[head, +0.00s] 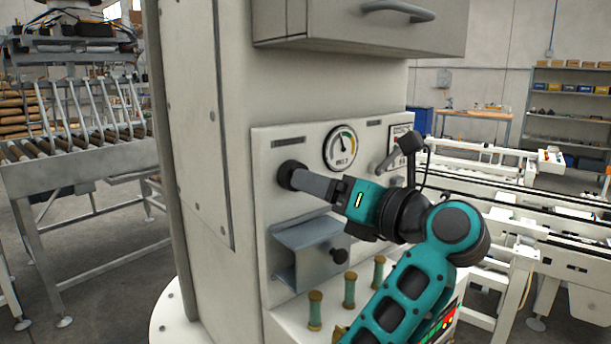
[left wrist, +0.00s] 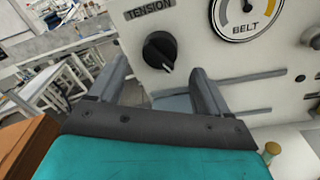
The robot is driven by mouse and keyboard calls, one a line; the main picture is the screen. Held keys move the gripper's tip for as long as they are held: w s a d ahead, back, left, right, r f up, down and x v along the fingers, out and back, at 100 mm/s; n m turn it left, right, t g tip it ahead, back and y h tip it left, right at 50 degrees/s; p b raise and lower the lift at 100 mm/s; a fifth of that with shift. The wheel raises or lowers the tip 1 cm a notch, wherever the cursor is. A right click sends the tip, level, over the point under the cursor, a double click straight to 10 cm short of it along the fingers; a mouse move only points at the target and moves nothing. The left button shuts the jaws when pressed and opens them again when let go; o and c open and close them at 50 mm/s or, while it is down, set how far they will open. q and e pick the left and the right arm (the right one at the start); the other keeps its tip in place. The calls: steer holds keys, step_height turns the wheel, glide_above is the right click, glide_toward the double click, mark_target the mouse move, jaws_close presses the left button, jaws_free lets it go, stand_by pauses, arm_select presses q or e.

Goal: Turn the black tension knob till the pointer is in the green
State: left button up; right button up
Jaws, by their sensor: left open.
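The black tension knob (head: 286,174) is on the pale panel, under the TENSION label in the left wrist view, where the knob (left wrist: 159,50) shows a light mark. The round belt gauge (head: 341,147) is up and right of it. Its dark pointer stands near upright, leaning left; the coloured arc is to its right. In the left wrist view the gauge (left wrist: 250,14) is cut off at the top. My left gripper (head: 298,178) is at the knob; in the left wrist view its open fingers (left wrist: 160,67) lie either side of the knob. Contact cannot be told. My right gripper is out of view.
Below the knob a grey metal bracket (head: 305,248) with a small black knob juts out. Several green-and-brown posts (head: 349,290) stand on the ledge. A lever (head: 399,155) is right of the gauge. A cabinet (head: 360,25) overhangs above. A roller conveyor (head: 80,160) is at left.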

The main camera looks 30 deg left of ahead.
arm_select(q)
steer(key=shift+x, duration=2.35)
steer(key=c, duration=1)
